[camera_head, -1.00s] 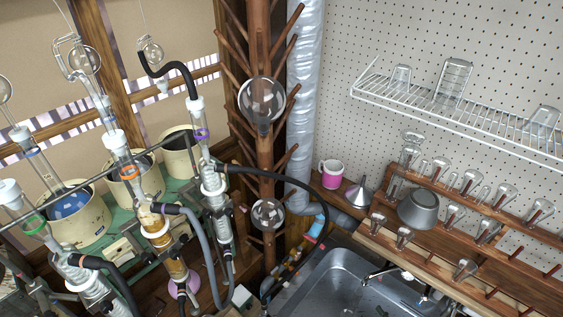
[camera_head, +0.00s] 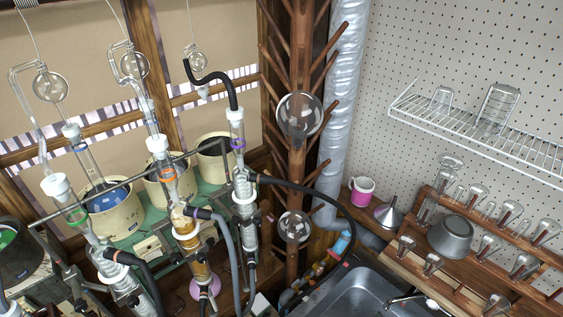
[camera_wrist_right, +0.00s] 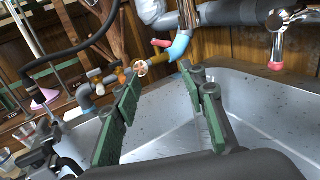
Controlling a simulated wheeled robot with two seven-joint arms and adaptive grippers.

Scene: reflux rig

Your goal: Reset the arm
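My right gripper (camera_wrist_right: 160,80) shows in the right wrist view. Its two fingers with green pads are spread apart and nothing is between them. It is over the metal sink (camera_wrist_right: 260,100), whose basin fills the lower part of that view. In the head view neither gripper shows, and my left gripper is in no frame. The reflux rig stands at the left in the head view, with an amber flask section (camera_head: 187,232), a glass column (camera_head: 243,190) and black hoses (camera_head: 310,190).
A pink mug (camera_head: 362,190), a funnel (camera_head: 388,214) and a grey bowl (camera_head: 450,236) stand near the sink (camera_head: 365,295). A wooden glassware rack (camera_head: 500,225) and a wire shelf (camera_head: 470,135) are at the right. In the right wrist view, a tap (camera_wrist_right: 277,40) and pipes lie beyond the fingers.

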